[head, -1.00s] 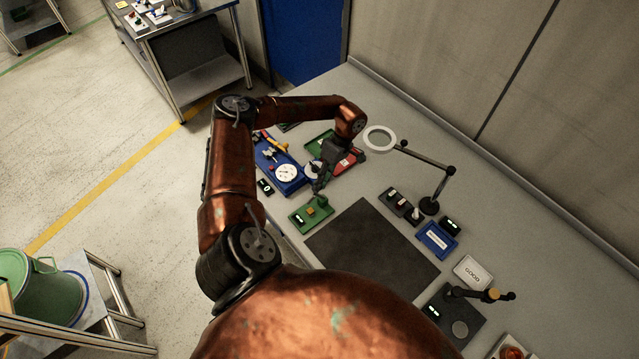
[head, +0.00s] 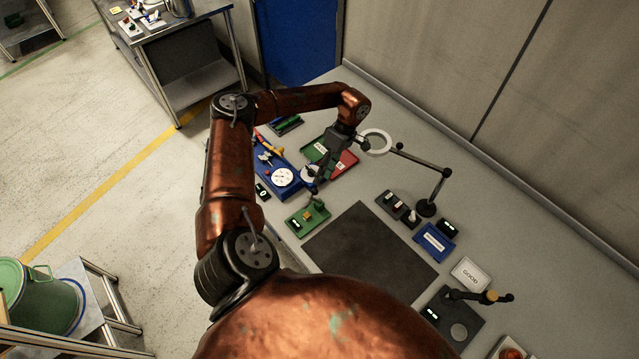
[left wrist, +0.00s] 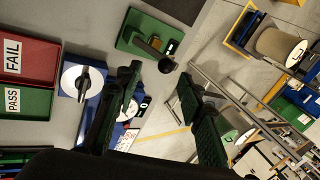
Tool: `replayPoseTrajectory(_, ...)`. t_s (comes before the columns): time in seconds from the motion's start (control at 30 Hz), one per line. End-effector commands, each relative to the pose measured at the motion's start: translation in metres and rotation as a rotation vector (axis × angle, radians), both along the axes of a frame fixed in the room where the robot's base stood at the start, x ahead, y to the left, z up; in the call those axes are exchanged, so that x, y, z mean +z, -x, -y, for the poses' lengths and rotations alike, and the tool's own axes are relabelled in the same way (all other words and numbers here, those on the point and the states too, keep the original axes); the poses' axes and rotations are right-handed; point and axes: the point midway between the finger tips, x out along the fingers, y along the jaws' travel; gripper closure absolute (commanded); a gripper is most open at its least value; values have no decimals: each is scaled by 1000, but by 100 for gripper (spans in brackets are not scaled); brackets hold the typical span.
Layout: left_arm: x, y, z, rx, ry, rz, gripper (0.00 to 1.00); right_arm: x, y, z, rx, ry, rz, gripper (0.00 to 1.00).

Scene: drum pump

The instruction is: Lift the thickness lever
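A green base (head: 307,217) with a small display carries a short lever with a dark knob (head: 318,203), likely the thickness lever; no label confirms this. In the left wrist view the green base (left wrist: 143,36) shows at the top, with the lever's black round knob (left wrist: 166,66) at its lower edge. My left gripper (head: 312,185) hangs just beyond the lever in the head view. In the left wrist view its two fingers (left wrist: 165,108) are spread wide with nothing between them, and the knob lies apart from them. My right gripper is not in view.
A blue board (head: 287,190) with dials lies left of the gripper. Green (head: 318,149) and red (head: 346,163) trays lie behind it. A ring magnifier (head: 376,141) on a jointed arm stands to the right. A dark mat (head: 370,250) leaves clear room in front.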

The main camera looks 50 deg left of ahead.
Motion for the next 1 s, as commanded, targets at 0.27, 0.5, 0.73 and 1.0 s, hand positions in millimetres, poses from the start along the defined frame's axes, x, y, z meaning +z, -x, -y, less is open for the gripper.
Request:
replayPoseTrajectory(0.27, 45, -23, 1, -1, 1, 3, 65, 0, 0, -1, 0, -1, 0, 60)
replayPoseTrajectory(0.5, 57, -29, 1, -1, 1, 1, 65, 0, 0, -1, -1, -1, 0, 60)
replayPoseTrajectory(0.73, 57, -29, 1, -1, 1, 1, 65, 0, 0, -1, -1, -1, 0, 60)
replayPoseTrajectory(1.0, 57, -28, 1, -1, 1, 1, 65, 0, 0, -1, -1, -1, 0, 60)
